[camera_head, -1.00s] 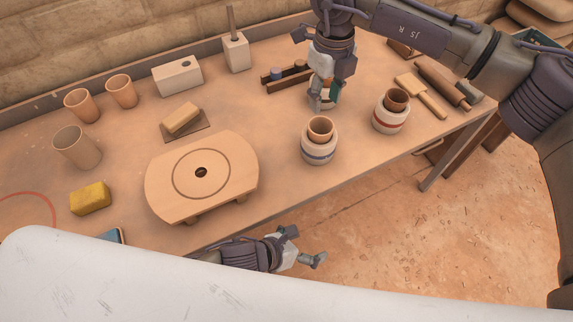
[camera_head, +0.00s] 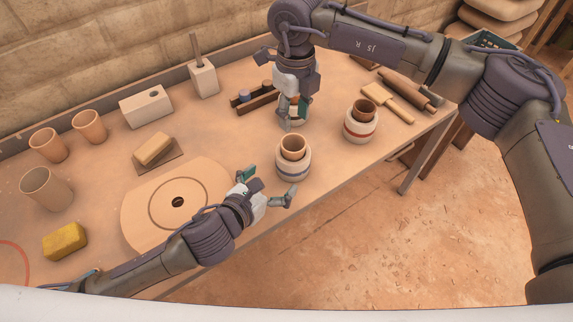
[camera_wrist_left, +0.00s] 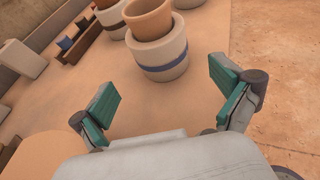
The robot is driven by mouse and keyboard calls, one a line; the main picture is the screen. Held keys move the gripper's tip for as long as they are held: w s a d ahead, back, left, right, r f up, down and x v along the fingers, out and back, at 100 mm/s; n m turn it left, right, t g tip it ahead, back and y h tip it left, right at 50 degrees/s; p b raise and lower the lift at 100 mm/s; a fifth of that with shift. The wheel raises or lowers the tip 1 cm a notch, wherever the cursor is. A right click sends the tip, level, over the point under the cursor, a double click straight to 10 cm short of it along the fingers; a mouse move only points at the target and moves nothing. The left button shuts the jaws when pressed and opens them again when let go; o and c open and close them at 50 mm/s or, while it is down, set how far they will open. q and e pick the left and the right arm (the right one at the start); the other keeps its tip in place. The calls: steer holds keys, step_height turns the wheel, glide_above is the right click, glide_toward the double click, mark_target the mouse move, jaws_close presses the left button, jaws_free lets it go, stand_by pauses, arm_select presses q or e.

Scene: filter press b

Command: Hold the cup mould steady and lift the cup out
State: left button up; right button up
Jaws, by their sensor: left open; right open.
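A pale round mould with a blue band (camera_head: 293,172) stands upright near the table's front edge. A terracotta cup (camera_head: 293,147) sits in it, its rim above the mould. My left gripper (camera_head: 268,184) is open, just left of and in front of this mould, not around it. In the left wrist view the blue-banded mould (camera_wrist_left: 162,62) and its cup (camera_wrist_left: 148,18) are ahead, beyond the open fingers. My right gripper (camera_head: 293,118) points down behind the cup, with nothing visibly held. A second mould with a red band (camera_head: 360,127) holds another cup (camera_head: 364,109) to the right.
A round wooden board (camera_head: 140,215) lies left, partly behind my left arm. A dark wooden rack (camera_head: 255,102) and another pale pot, mostly hidden, are by my right gripper. A wooden paddle (camera_head: 385,100) and rolling pin (camera_head: 405,91) lie at the right. Bare tabletop surrounds the blue-banded mould.

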mark_target(293, 162)
arm_select(q)
steer(key=x, duration=1)
steer(key=shift+w+d+f, duration=0.1)
steer(key=shift+w+f, duration=0.05)
steer(key=c, duration=1.2)
